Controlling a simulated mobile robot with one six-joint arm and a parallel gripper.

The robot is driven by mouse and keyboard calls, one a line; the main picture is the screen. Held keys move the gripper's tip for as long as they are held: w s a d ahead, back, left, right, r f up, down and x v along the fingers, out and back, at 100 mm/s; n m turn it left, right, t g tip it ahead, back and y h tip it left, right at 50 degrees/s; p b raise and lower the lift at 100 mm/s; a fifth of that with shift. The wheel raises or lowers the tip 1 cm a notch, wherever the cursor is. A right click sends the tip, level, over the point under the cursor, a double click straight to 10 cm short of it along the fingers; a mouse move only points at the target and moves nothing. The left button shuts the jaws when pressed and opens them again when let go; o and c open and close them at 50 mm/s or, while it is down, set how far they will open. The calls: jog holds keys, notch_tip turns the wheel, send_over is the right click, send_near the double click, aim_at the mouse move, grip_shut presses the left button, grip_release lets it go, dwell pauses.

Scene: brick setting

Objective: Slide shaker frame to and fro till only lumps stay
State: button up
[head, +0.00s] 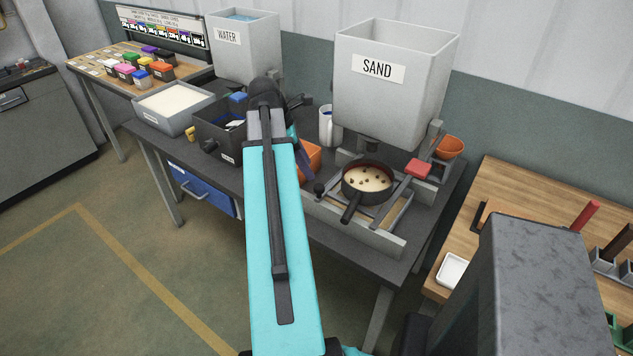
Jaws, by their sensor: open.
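The shaker frame (397,213) is a pale metal frame lying between rails on the dark bench, with a red grip at its right and a dark knob at its left. A round dark sieve (350,206) with a black handle sits on it, holding pale sand with several brown lumps (371,182) on top. My gripper (304,164) is mostly hidden behind my turquoise arm; a dark part shows left of the frame, apart from the sieve. It is open, and I see nothing held in it.
A water tank (253,60), white-filled tray (176,125) and dark bin (207,150) stand left. A wooden table (487,190) is at right.

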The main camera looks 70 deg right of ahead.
aim_at(319, 186)
jog(key=shift+p+x, duration=0.75)
jog(key=shift+x, duration=3.55)
jog(key=shift+c, duration=0.2)
grip_shut()
